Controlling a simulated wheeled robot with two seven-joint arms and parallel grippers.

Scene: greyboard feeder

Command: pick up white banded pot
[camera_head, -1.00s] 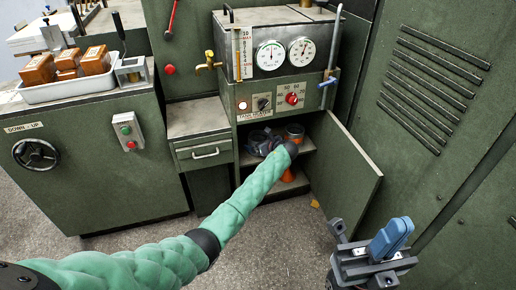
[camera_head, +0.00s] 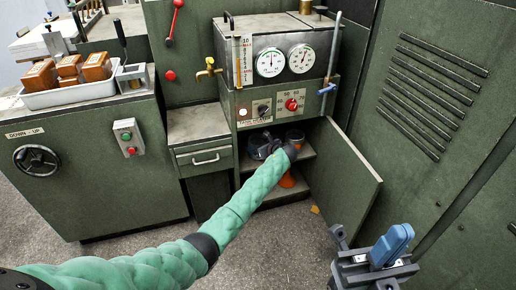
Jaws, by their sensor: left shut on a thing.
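My left arm reaches into the open cabinet under the gauge panel, and its dark gripper (camera_head: 261,146) is at the upper shelf. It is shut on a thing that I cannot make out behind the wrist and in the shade. I cannot pick out a white band on any pot. An orange pot (camera_head: 295,135) stands on the upper shelf just right of the gripper, partly covered by my wrist. Another orange thing (camera_head: 288,180) shows below it, partly behind my arm.
The cabinet door (camera_head: 346,180) stands open to the right of my left arm. A drawer unit (camera_head: 203,158) is left of the opening. A white tray (camera_head: 70,94) with orange-brown blocks sits on the left bench. The floor in front is mostly clear.

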